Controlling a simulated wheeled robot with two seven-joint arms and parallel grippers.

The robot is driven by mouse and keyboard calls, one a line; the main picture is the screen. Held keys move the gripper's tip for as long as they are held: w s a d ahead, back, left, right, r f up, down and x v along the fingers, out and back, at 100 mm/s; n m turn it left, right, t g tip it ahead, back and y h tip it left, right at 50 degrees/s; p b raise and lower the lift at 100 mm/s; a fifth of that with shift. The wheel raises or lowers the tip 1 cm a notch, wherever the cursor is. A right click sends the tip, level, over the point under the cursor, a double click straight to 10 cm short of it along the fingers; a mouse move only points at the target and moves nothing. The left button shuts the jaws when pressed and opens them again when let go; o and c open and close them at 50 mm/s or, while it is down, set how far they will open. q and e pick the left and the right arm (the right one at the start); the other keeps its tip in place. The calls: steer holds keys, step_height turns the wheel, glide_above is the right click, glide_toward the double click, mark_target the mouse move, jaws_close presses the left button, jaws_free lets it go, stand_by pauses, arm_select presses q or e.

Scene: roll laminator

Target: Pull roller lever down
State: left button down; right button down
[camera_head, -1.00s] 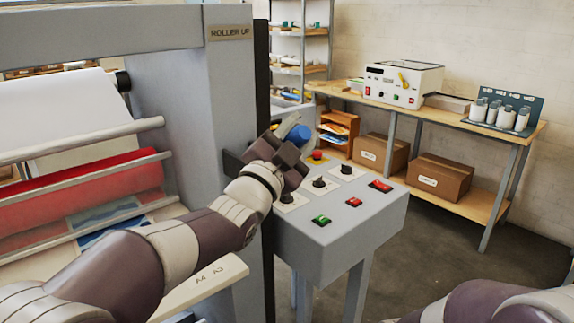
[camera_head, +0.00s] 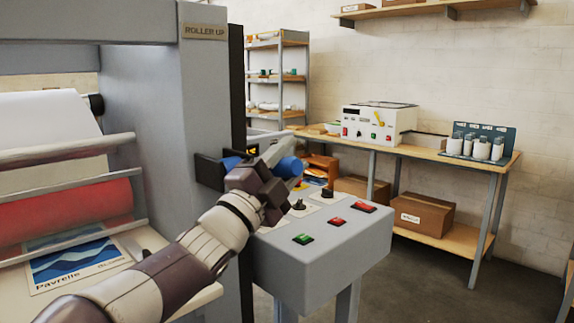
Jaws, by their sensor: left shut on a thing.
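The roller lever (camera_head: 275,152) is a grey arm beside the grey laminator post, with a blue handle (camera_head: 289,168). My left gripper (camera_head: 262,184) is shut on the blue handle, above the back of the control box. Blue shows on both sides of the dark fingers. The fingers hide the handle's middle and much of the lever's mount. A "ROLLER UP" sign (camera_head: 205,31) is on the post above. My right gripper is not in view.
The control box (camera_head: 325,255) has black knobs and red and green buttons just below the gripper. The laminator's red roller (camera_head: 65,214) and a blue printed sheet (camera_head: 75,262) are at left. A workbench (camera_head: 440,153) stands behind.

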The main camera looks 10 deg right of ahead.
arm_select(q)
steer(key=shift+f, duration=0.15)
steer(key=c, duration=0.8)
jaws_free()
steer(key=shift+o, duration=0.2)
steer(key=b+v, duration=0.2)
steer(key=v, duration=1)
steer(key=shift+a+f+b, duration=0.15)
steer(key=shift+a+b, duration=0.05)
steer(key=shift+b, duration=0.15)
